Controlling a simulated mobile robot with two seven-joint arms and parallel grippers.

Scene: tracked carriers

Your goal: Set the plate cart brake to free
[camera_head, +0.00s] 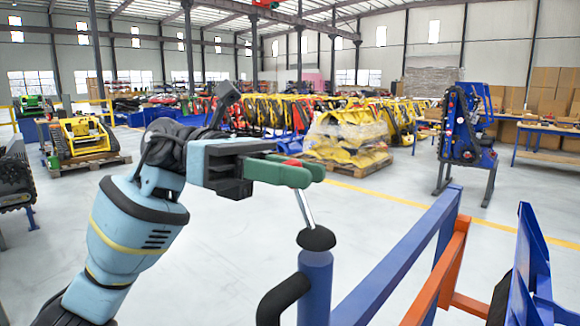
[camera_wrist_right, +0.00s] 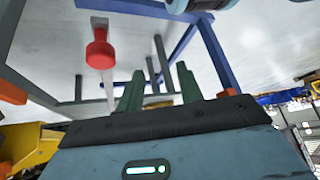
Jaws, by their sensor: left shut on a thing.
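The brake lever (camera_head: 304,208) is a thin metal rod rising from a black boot on a blue post (camera_head: 316,285). It leans up and to the left in the head view. My left gripper (camera_head: 300,172) is shut on its top end, where a bit of red knob shows between the green fingers. The cart's blue rail (camera_head: 400,255) runs beside the post. My right gripper (camera_wrist_right: 160,82) shows only in the right wrist view, its green fingers apart with nothing between them. A red knob (camera_wrist_right: 100,52) on a pale rod stands left of those fingers; I cannot tell whether it is the same lever.
An orange bar (camera_head: 440,275) and a blue panel (camera_head: 530,265) stand at the right. A black curved handle (camera_head: 280,298) sticks out left of the post. A pallet of wrapped yellow parts (camera_head: 350,140) stands behind. The grey floor (camera_head: 240,245) left of the post is clear.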

